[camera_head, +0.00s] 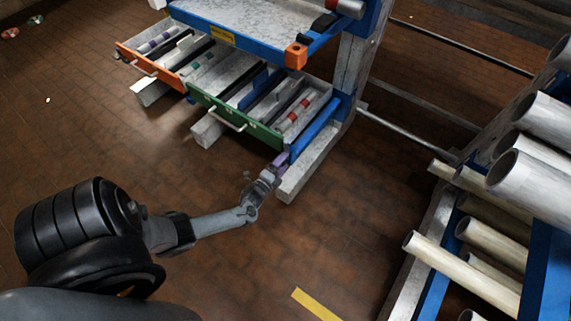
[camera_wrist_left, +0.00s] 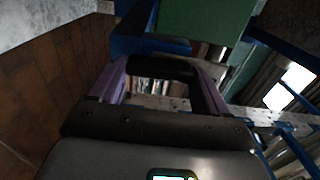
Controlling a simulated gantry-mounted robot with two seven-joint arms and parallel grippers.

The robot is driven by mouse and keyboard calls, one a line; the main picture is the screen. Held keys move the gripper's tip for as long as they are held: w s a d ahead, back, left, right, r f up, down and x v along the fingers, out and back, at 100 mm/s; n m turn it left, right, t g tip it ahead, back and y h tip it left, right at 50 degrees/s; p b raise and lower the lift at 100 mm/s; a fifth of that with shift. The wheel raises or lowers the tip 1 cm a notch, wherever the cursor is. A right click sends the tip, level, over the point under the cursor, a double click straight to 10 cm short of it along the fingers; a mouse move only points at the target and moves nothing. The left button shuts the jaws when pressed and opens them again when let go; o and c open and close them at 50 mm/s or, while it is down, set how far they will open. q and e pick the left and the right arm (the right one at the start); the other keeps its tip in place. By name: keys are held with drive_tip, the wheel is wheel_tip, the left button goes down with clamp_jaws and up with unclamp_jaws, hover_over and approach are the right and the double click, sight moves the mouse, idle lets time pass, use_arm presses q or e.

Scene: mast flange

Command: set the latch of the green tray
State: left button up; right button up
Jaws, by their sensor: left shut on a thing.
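The green tray (camera_head: 270,135) is a drawer with a green front and a pale handle, low in the blue and grey rack. It holds dark and red-banded pieces. My left gripper (camera_head: 281,160), with purple fingers, is at the tray's lower right front corner by the blue rail. In the left wrist view the fingers are shut on a dark bar, which I take as the latch (camera_wrist_left: 163,68). The green front (camera_wrist_left: 205,18) shows just beyond it. In the head view the gripper hides the latch, so its setting cannot be told. My right gripper is not in view.
An orange-fronted tray (camera_head: 150,62) stands open to the left. A blue-edged shelf (camera_head: 235,43) with an orange corner block (camera_head: 296,56) juts out above. A rack of pale tubes (camera_head: 455,265) stands at the right.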

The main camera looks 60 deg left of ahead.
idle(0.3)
use_arm(q)
drive_tip(key=o, duration=1.5)
drive_tip(key=shift+c, duration=0.2)
drive_tip(key=p+v, duration=0.3)
drive_tip(key=v, duration=0.7)
drive_tip(key=shift+s+d+p, duration=0.2)
drive_tip(key=shift+s+p, duration=0.15)
